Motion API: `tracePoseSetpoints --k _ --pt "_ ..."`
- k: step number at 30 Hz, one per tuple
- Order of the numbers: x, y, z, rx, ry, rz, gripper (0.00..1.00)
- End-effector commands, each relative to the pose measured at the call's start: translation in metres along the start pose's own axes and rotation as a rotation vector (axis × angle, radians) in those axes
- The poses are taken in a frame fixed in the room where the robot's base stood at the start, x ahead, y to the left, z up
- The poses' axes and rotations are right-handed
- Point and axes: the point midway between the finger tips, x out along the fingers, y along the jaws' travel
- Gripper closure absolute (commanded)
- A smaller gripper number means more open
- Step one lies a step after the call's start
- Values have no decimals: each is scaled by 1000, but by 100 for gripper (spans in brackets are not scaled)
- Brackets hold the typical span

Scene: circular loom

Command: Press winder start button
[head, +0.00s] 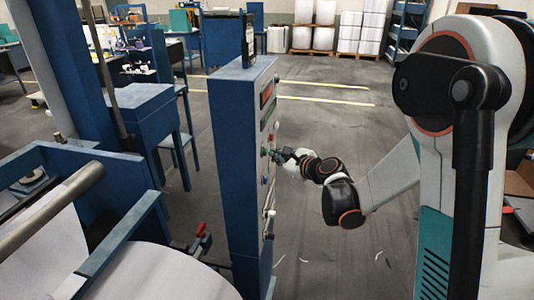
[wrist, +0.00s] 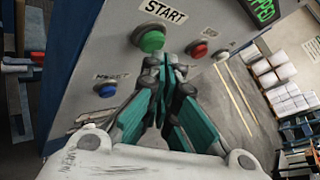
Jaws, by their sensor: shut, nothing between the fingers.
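The green start button (wrist: 151,40) shows in the wrist view under a white START label (wrist: 164,11) on the grey control panel. It also shows small in the head view (head: 265,151) on the face of the blue cabinet. My gripper (wrist: 169,68) is shut and empty, with its dark fingertips just below and right of the green button in the wrist view. In the head view my gripper (head: 279,155) is at the panel face, close to the button. I cannot tell whether the tips touch it. The button is mostly uncovered in the wrist view.
A red button (wrist: 198,50) lies right of the green one, and a blue button (wrist: 107,91) lower left under a partly readable label. A lit green display (wrist: 262,11) is at the top right. The blue cabinet (head: 232,170) stands upright beside the loom's white roll (head: 155,273). Open floor lies behind it.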

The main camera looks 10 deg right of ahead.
Motion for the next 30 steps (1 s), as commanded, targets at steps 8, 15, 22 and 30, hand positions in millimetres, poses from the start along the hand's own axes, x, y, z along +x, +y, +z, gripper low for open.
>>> tracePoseSetpoints --k 8,15,22,30 --pt "2 1 1 0 0 0 100" --pt "4 2 2 0 0 0 100" --pt "5 4 4 0 0 0 100" --pt "7 5 5 0 0 -1 100"
